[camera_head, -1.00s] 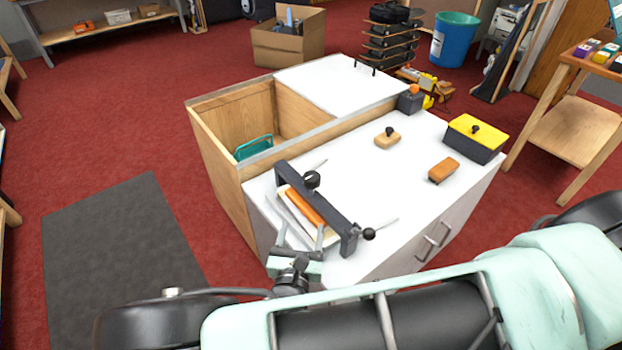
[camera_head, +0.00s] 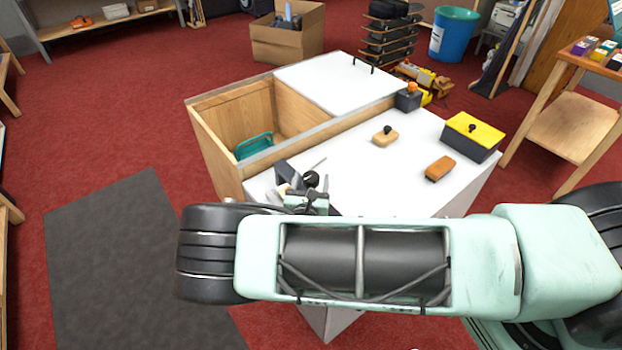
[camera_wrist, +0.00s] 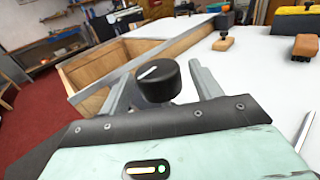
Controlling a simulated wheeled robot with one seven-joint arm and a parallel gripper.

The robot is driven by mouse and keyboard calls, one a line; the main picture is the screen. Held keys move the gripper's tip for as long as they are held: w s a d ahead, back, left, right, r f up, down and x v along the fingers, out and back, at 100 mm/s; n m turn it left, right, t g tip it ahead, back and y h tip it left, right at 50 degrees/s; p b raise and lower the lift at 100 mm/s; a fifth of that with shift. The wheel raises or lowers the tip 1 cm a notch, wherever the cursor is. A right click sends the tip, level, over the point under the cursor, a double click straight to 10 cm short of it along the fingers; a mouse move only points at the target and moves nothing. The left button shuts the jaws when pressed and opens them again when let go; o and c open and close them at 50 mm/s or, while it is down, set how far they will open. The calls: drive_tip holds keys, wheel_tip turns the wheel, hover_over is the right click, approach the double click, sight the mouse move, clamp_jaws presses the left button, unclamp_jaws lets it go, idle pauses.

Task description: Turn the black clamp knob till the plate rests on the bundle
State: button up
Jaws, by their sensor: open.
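The black clamp knob (camera_head: 311,178) stands upright on the clamp at the near left of the white bench top. In the wrist view the knob (camera_wrist: 157,82) is round and black with a white line on top. My gripper (camera_head: 306,190) is open at the knob. In the wrist view one finger shows at each side of the knob; I cannot tell if they touch it. Only a small dark part of the clamp frame (camera_head: 288,174) shows. My arm hides the plate and the bundle.
An orange-brown block (camera_head: 440,168), a wooden block with a dark knob (camera_head: 385,135) and a yellow-lidded box (camera_head: 472,137) stand on the bench to the right. An open wooden bin (camera_head: 230,120) adjoins the bench behind the clamp.

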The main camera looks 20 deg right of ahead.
drive_tip(key=shift+w+d, duration=0.1)
drive_tip(key=shift+w, duration=0.1)
drive_tip(key=c, duration=1)
drive_tip(key=shift+o, duration=0.2)
